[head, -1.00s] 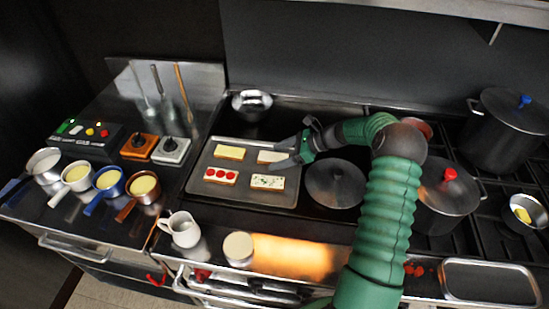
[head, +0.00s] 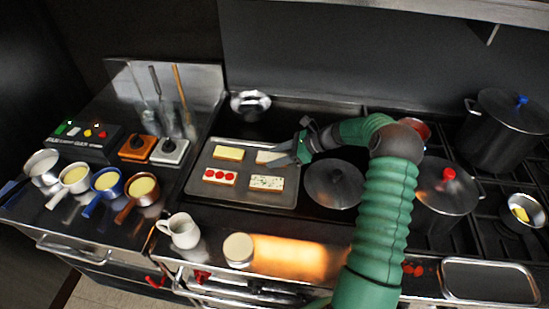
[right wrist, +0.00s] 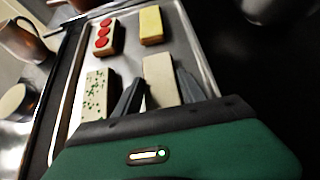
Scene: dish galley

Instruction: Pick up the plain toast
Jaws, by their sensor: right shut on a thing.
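The plain toast (head: 264,156) is a pale slice with no visible topping, at the back right of the metal tray (head: 210,199). My right gripper (head: 281,156) reaches it from the right and partly hides it. In the right wrist view the plain toast (right wrist: 160,78) lies between the two dark fingers, and the gripper (right wrist: 160,92) is shut on it. I cannot tell any gap between toast and tray. A yellow-topped toast (head: 229,152), a toast with red slices (head: 220,177) and a green-flecked toast (head: 266,183) lie on the tray. My left gripper is not in view.
A dark lidded pan (head: 333,184) stands close right of the tray, under my right arm. A metal bowl (head: 250,103) is behind the tray. A white jug (head: 181,230) and a round pale-topped pot (head: 238,248) stand in front. Several small pans are at left.

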